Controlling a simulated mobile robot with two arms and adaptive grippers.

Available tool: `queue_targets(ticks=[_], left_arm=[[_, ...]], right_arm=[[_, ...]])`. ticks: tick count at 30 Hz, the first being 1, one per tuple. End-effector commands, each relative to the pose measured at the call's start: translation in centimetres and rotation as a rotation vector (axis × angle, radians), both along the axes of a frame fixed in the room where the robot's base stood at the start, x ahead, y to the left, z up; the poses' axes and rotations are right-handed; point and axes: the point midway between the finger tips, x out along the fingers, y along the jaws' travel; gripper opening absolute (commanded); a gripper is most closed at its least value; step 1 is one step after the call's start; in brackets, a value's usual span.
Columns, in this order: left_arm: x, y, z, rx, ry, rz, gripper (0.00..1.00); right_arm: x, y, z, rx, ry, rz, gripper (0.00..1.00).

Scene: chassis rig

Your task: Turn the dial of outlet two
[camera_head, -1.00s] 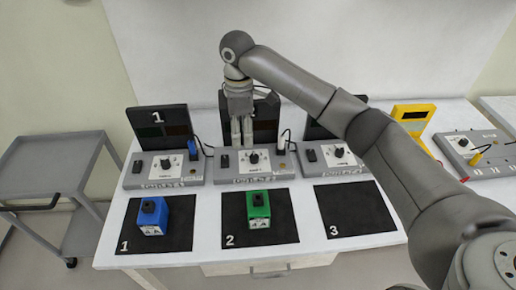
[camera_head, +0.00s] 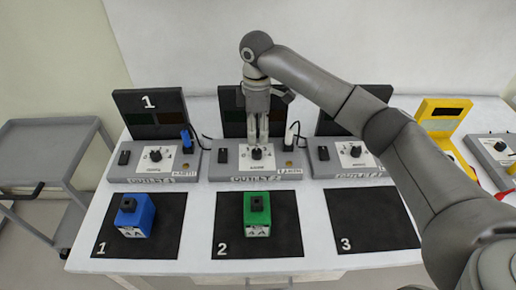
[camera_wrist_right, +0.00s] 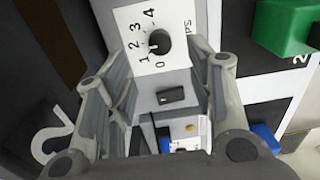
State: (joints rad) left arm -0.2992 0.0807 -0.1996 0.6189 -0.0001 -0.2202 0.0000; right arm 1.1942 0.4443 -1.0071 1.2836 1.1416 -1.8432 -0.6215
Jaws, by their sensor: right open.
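The outlet two unit (camera_head: 225,168) is the middle grey box, with a black panel behind it. Its black dial (camera_head: 257,153) sits on a white scale plate. In the right wrist view, the dial (camera_wrist_right: 160,43) shows beside the numbers 0 to 4; its exact setting is hard to read. My right gripper (camera_head: 258,138) points down over the dial. In the wrist view its two fingers stand apart, with the dial between the tips; I cannot tell whether they touch it. My left gripper is not in view.
A blue block (camera_head: 137,217) and a green block (camera_head: 257,222) stand on mats in front. Mat three (camera_head: 370,222) is empty.

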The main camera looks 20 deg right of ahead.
Motion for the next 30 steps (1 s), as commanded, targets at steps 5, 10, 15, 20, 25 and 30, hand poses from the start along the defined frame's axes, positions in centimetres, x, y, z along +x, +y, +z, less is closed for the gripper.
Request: queue_targets(ticks=[5,10,15,20,25,30], left_arm=[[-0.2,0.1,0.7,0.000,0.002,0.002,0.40],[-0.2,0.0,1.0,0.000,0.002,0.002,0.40],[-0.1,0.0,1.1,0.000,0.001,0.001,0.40],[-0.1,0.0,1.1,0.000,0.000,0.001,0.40],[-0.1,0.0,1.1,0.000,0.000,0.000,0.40],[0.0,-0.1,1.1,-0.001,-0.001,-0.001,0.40]], right_arm=[[-0.2,0.0,-3.6,-0.001,0.004,-0.001,0.49],[-0.2,0.0,-6.2,-0.001,0.002,0.000,0.49],[-0.2,0.0,-7.7,-0.001,0.000,-0.001,0.49],[-0.2,0.0,-8.0,0.000,-0.001,0.000,0.49],[-0.2,0.0,-8.0,0.000,-0.001,0.000,0.48],[-0.2,0.0,-8.0,0.000,-0.001,0.000,0.26]])
